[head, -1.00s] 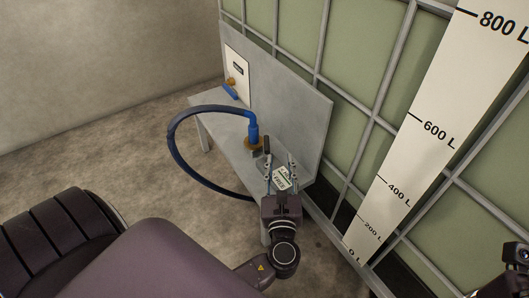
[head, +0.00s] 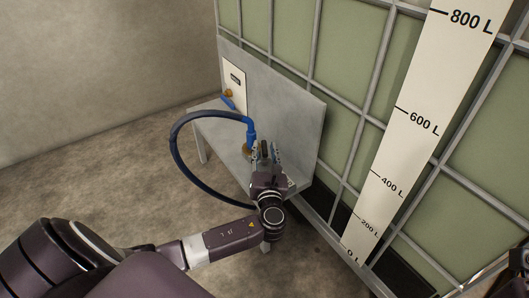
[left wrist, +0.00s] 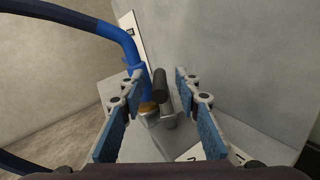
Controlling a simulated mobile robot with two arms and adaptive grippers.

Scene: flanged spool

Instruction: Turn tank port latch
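The latch shows a dark cylindrical handle (left wrist: 160,86) on a grey metal part (left wrist: 171,112) in the left wrist view. In the head view the handle (head: 264,148) is partly hidden by my gripper. My left gripper (head: 265,154) is open, with its blue-padded fingers on either side of the handle. In the left wrist view the gripper (left wrist: 160,75) shows clear gaps beside the handle, so it does not grip it. A brass fitting (left wrist: 148,108) with a blue hose end sits just left of the latch. My right gripper's fingers are not visible.
The blue hose (head: 174,150) loops out left of the grey bench (head: 218,152). A grey panel (head: 290,105) rises close behind the latch. The tank (head: 340,60) with its litre scale (head: 420,122) stands to the right. Open floor lies to the left.

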